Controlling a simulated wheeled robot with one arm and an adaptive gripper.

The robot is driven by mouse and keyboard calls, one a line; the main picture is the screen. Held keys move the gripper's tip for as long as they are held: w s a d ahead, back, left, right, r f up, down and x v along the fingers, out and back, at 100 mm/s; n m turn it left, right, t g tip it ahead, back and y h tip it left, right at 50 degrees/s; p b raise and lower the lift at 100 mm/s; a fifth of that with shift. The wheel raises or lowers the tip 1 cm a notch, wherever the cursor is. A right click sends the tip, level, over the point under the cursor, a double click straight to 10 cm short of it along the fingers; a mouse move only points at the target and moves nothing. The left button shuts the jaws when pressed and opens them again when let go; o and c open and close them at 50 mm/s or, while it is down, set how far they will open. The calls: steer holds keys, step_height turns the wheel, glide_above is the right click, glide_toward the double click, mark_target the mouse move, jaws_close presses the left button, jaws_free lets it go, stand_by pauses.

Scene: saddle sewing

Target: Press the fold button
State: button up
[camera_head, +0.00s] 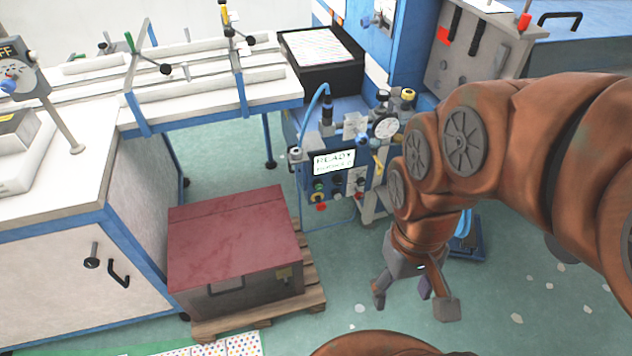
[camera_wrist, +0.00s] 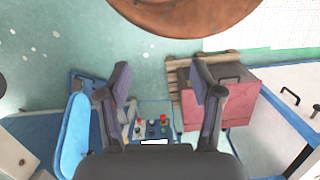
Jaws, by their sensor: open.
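The blue control panel (camera_head: 345,196) stands in the middle of the head view, with a lit screen (camera_head: 334,161) reading READY. Below the screen are several small buttons and knobs, among them a green one (camera_head: 318,186) and a red one (camera_head: 321,207). Which one is the fold button cannot be read. My gripper (camera_head: 412,299) hangs in front of the panel and to its right, apart from it, open and empty. In the wrist view the panel (camera_wrist: 152,112) shows small between the two spread fingers of my gripper (camera_wrist: 162,72).
A red box (camera_head: 235,235) sits on a wooden pallet (camera_head: 312,300) left of the panel. White-topped work tables (camera_head: 75,165) stand at the left. A pressure gauge (camera_head: 386,127) and fittings rise above the panel. Green floor is open in front of the panel.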

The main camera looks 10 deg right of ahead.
steer(key=shift+c, duration=0.2)
stand_by(0.3)
jaws_close()
stand_by(0.3)
stand_by(1.1)
